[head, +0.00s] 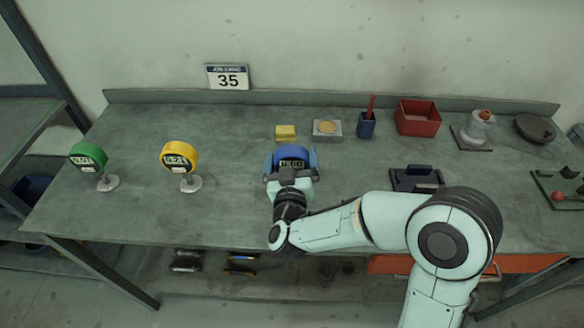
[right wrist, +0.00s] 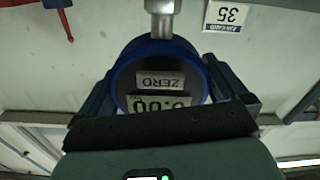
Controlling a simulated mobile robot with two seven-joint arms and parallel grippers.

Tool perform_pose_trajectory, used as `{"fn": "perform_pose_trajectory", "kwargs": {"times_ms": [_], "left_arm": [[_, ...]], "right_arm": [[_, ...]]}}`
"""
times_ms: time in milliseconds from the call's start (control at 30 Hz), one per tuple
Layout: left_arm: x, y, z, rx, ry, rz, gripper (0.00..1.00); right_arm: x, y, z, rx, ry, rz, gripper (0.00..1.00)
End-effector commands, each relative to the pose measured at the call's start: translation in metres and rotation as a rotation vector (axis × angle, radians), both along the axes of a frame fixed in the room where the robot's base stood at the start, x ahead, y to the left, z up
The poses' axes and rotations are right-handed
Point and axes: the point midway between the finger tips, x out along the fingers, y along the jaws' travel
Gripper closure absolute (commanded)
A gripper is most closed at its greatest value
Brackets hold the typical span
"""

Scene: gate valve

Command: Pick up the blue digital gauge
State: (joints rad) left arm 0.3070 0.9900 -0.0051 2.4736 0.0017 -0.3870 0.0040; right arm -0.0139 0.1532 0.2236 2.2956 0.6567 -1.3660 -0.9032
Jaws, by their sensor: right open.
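The blue digital gauge (head: 292,155) stands on the workbench in the middle of the head view, its dial facing me. In the right wrist view the blue digital gauge (right wrist: 158,75) appears upside down, with a ZERO label and a partly covered display. My right gripper (head: 292,162) is open, with one finger on each side of the gauge's round body. It also shows in the right wrist view (right wrist: 160,92). Whether the fingers touch the gauge, I cannot tell. The gauge's stand is mostly hidden in the head view. My left gripper is not in view.
A yellow gauge (head: 179,157) and a green gauge (head: 88,157) stand to the left. Behind are a yellow block (head: 285,132), a blue cup (head: 366,126) and a red bin (head: 418,118). A black holder (head: 416,179) lies to the right.

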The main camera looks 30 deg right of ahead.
Motion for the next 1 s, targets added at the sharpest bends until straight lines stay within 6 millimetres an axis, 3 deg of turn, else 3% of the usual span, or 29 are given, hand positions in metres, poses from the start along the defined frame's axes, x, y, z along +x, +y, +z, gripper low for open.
{"fn": "perform_pose_trajectory", "kwargs": {"times_ms": [133, 367, 533, 833, 1000], "left_arm": [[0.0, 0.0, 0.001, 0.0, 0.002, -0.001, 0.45], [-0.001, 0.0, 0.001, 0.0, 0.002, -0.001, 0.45], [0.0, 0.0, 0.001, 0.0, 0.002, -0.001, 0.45], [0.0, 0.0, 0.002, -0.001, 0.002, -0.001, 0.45], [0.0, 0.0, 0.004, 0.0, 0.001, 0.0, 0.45]], "right_arm": [[0.012, -0.007, 0.0, 0.0, 0.0, -0.001, 0.0], [0.013, -0.008, 0.0, -0.001, 0.001, 0.001, 0.0], [0.013, -0.008, 0.0, 0.0, 0.0, 0.001, 0.5], [0.013, -0.008, 0.003, -0.001, -0.004, 0.0, 0.51], [0.013, -0.007, 0.017, -0.001, -0.006, 0.0, 0.51]]}}
